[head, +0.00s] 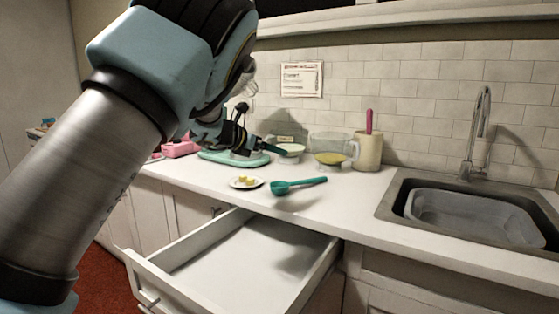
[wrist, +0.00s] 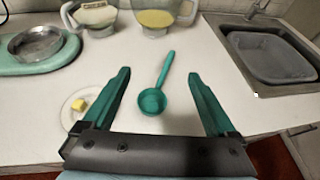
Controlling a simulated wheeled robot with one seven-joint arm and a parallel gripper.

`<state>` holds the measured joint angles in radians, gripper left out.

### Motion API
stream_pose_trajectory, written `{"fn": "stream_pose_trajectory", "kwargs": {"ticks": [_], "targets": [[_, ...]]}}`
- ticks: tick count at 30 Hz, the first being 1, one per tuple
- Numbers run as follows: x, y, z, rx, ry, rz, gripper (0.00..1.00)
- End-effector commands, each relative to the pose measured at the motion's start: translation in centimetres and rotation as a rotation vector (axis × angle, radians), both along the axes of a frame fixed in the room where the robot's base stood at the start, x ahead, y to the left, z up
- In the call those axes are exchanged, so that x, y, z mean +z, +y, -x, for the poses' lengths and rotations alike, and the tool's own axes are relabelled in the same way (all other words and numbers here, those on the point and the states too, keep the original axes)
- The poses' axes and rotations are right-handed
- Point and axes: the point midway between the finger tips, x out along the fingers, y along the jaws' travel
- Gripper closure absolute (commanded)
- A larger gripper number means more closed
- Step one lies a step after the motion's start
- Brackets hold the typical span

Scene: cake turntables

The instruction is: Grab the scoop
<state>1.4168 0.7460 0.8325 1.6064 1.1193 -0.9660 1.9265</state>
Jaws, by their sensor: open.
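The scoop (head: 297,185) is teal, with a round bowl and a straight handle. It lies on the white counter near the front edge, its bowl toward the left in the head view. In the wrist view the scoop (wrist: 154,97) shows between the two fingers, bowl nearer to me and handle pointing away. My gripper (wrist: 158,75) is open and empty, with teal fingers spread on either side of the scoop in the picture. In the head view my gripper (head: 262,146) is partly hidden behind my arm. It appears above the counter, apart from the scoop.
A plate (head: 236,183) with yellow pieces lies left of the scoop. Behind are a glass bowl of yellow contents (head: 330,148), a white-filled bowl (head: 290,150) and a utensil crock (head: 368,152). A sink (head: 400,190) is at right. An open drawer (head: 240,262) juts out below the counter.

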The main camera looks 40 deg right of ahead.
Motion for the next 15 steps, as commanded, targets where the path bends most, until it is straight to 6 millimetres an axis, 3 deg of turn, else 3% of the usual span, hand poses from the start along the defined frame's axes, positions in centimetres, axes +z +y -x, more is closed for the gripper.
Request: {"fn": "stream_pose_trajectory", "kwargs": {"ticks": [9,15], "targets": [[-7.1,0.7,-1.9,-0.145,0.012,-0.062,0.00],[-9.0,1.2,-2.2,-0.230,0.010,-0.021,0.00]]}}
